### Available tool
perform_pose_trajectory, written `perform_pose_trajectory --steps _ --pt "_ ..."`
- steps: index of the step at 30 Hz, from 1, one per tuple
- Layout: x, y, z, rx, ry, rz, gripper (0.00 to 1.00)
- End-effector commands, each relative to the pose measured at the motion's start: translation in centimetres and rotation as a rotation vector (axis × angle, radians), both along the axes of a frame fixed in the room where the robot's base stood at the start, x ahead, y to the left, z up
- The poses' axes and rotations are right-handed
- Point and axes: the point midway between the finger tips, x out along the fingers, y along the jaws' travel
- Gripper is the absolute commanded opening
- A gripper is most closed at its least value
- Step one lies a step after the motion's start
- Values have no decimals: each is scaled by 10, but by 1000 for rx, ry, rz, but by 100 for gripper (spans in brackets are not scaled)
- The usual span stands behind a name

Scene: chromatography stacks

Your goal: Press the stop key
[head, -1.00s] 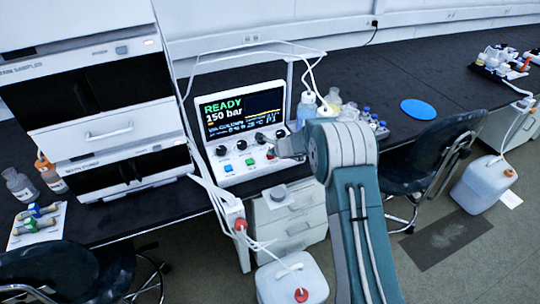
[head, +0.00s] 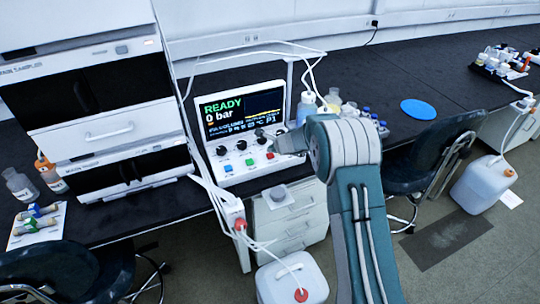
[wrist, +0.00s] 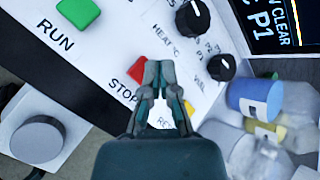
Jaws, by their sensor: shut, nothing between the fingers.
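The stop key is a red square key (wrist: 138,72) labelled STOP on the white sloped panel of the control unit (head: 237,179). It also shows in the head view (head: 270,155), right of the green key. My gripper (wrist: 160,68) is shut and empty, its fingertips close beside the red key and covering part of it in the wrist view. I cannot tell whether the tips touch the panel. The screen (head: 240,112) reads READY and 0 bar.
A green RUN key (wrist: 78,12) lies left of STOP; a yellow key (wrist: 188,110) is partly behind my right finger. Dark knobs (wrist: 193,18) sit above. Bottles (head: 333,98) stand right of the unit. A grey round knob (wrist: 38,138) is below left.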

Motion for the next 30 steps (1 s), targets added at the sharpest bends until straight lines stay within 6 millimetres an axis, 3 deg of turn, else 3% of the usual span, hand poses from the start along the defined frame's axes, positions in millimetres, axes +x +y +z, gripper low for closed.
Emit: perform_pose_trajectory --steps 7,22,30 --pt "0 0 3 0 -2 1 0" --pt "0 0 45 0 -3 1 0" --pt "0 0 50 -1 0 1 0"
